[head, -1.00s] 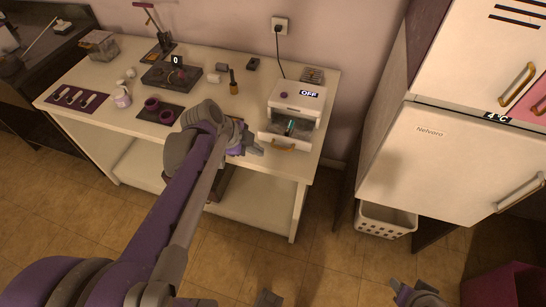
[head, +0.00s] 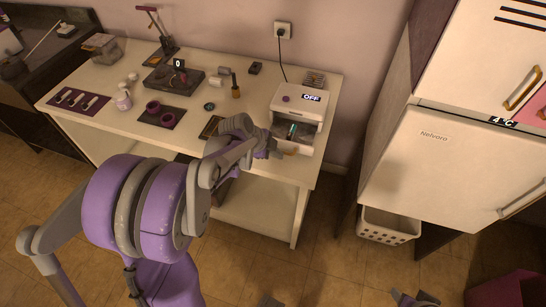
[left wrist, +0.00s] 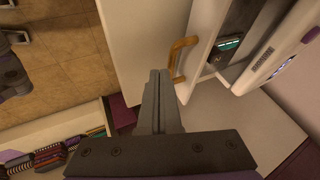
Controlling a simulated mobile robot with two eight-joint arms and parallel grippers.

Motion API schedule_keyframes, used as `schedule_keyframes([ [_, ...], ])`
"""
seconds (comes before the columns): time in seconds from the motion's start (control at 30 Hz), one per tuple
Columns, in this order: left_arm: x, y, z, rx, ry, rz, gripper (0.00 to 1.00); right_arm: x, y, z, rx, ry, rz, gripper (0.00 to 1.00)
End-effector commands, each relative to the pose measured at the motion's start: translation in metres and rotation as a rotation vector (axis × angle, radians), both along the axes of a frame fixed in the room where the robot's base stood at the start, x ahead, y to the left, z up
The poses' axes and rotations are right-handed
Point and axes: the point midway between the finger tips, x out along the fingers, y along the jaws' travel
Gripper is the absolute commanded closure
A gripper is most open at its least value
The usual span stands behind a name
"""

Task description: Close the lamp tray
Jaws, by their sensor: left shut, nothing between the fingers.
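The white lamp box (head: 300,101) stands at the right end of the table, with its display reading OFF. Its tray (left wrist: 205,38) is pulled out at the front. The tan tray handle (head: 291,151) is partly hidden by my left gripper (head: 274,150). In the left wrist view the handle (left wrist: 179,57) is just right of the fingertips, with a small teal-lit item (left wrist: 227,46) inside the tray. My left gripper is shut and empty, close to the handle; contact cannot be told. My right gripper (head: 415,298) is at the bottom edge, cut off.
A fridge (head: 432,165) stands to the right, with a white basket (head: 388,226) below. Open floor lies between table and fridge.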

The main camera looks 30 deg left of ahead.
Motion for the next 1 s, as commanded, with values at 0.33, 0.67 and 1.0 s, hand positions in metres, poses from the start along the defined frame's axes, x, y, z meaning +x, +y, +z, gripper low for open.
schedule_keyframes([
  [0.33, 0.004, 0.001, -0.001, 0.000, 0.000, 0.000, 1.00, 0.000, 0.000, 0.000, 0.000, 0.000, 0.000, 0.50],
  [0.67, 0.047, 0.012, -0.001, 0.000, -0.001, -0.001, 1.00, 0.000, 0.000, -0.001, 0.000, 0.000, 0.000, 0.50],
  [1.0, 0.115, 0.027, -0.001, -0.001, 0.001, -0.001, 1.00, 0.001, 0.000, 0.003, 0.000, -0.001, 0.000, 0.50],
])
